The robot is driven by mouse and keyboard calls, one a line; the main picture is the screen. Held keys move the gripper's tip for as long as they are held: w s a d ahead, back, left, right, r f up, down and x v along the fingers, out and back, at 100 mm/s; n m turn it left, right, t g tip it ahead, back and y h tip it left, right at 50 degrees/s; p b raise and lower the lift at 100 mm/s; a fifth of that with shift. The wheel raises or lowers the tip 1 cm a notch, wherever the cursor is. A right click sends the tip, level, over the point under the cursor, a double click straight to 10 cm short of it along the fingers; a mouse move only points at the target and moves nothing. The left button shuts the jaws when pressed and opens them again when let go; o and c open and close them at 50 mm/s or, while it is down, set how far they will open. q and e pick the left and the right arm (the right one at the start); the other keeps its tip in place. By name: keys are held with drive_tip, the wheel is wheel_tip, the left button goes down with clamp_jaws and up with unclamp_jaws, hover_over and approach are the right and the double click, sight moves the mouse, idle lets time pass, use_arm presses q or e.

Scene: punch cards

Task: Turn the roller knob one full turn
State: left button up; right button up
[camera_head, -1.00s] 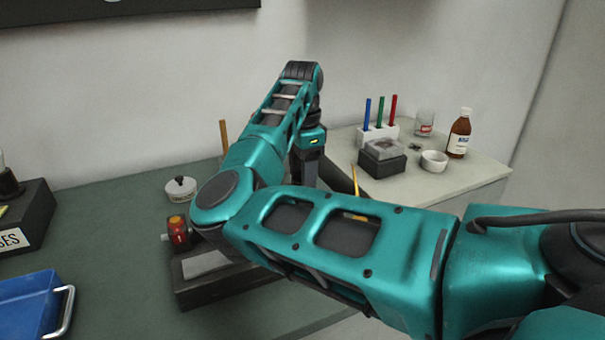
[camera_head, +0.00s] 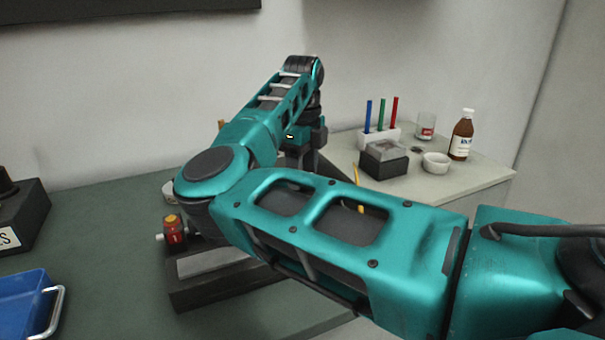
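A dark machine base (camera_head: 190,297) with a grey plate stands on the green table at centre left. A red part with an orange top (camera_head: 174,230) sits at its left rear, with a small pale stub (camera_head: 160,238) on its left side. I cannot tell which part is the roller knob; much of the machine is hidden behind my teal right arm. That arm comes in from the right, bends at the elbow above the machine and reaches back to the right. Its wrist end (camera_head: 306,134) points down at the back; the fingers are hidden behind the forearm. My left gripper is not in view.
A blue tray (camera_head: 22,303) with a metal handle is at the lower left, below a dark labelled box (camera_head: 28,215). On the pale right table are a pen holder (camera_head: 378,138), a dark block (camera_head: 384,164), a white bowl (camera_head: 436,163), a glass (camera_head: 426,127) and a brown bottle (camera_head: 462,136).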

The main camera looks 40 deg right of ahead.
drive_tip(key=m, duration=0.2)
drive_tip(key=shift+m+b, duration=0.35)
drive_tip(key=shift+m, duration=0.55)
drive_tip(key=m+b, duration=0.1)
drive_tip(key=m, duration=0.2)
drive_tip(key=shift+d+m, duration=0.1)
drive_tip(key=shift+m, duration=0.2)
drive_tip(key=m, duration=0.2)
drive_tip(key=shift+m, duration=0.3)
drive_tip(key=m, duration=0.2)
drive_tip(key=shift+m+b, duration=0.35)
drive_tip(key=shift+m, duration=0.05)
drive_tip(key=m, duration=0.6)
drive_tip(key=shift+s, duration=0.1)
drive_tip(key=m, duration=0.6)
drive_tip(key=shift+m, duration=0.3)
drive_tip(key=m, duration=0.6)
drive_tip(key=shift+s, duration=0.1)
drive_tip(key=m, duration=0.6)
drive_tip(key=shift+m, duration=0.4)
drive_tip(key=m, duration=0.6)
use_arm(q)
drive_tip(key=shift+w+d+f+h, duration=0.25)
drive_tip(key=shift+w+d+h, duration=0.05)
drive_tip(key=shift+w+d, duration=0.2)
use_arm(e)
drive_tip(key=m, duration=0.6)
drive_tip(key=shift+r, duration=0.1)
drive_tip(key=shift+m, duration=0.3)
